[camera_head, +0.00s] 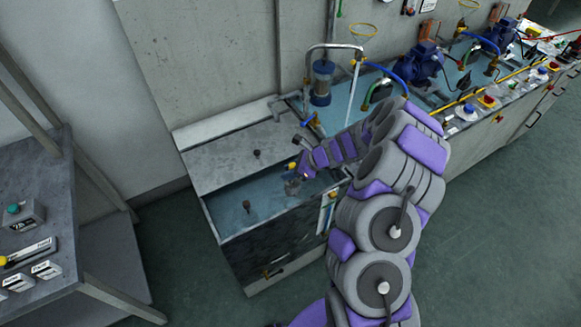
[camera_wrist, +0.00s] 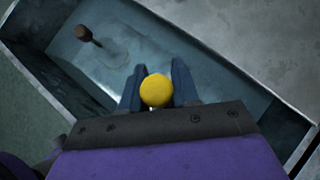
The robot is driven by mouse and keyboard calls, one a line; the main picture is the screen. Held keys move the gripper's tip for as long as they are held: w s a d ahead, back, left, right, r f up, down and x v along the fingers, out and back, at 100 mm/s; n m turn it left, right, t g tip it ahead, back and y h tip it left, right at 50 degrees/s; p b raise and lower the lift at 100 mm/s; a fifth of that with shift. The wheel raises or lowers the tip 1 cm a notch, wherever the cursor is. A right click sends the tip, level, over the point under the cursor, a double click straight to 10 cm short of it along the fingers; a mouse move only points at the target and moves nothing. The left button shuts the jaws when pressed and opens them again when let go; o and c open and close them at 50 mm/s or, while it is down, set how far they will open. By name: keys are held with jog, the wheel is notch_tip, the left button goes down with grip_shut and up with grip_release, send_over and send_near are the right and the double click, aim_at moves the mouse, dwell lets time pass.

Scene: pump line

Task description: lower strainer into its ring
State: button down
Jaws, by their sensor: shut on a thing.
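My gripper (camera_head: 294,168) is over the open water tank (camera_head: 214,220), near its right end. In the wrist view its two dark fingers (camera_wrist: 157,88) are shut on a round yellow knob (camera_wrist: 157,91), which also shows in the head view (camera_head: 291,166). A small grey, mesh-like shape (camera_head: 293,187) shows just below the gripper, seemingly the strainer under the knob; the wrist view hides it. I cannot tell whether it touches the water. I cannot make out the strainer's ring in the tank.
A dark knob on a stem (camera_head: 246,206) stands in the tank and also shows in the wrist view (camera_wrist: 84,34). Pipes and a blue pump (camera_head: 420,66) are at the back right. A side table (camera_head: 62,215) is at left.

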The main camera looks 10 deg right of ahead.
aim_at(291, 185)
notch_tip(291, 185, down, 3)
jog(key=shift+d+f+b, duration=0.1)
jog(key=shift+f+b, duration=0.05)
jog(key=shift+b, duration=0.4)
jog(key=shift+f, duration=1.1)
jog(key=shift+s, duration=0.1)
jog(key=shift+f, duration=1.4)
jog(key=c, duration=0.8)
grip_release()
jog(key=shift+o, duration=0.2)
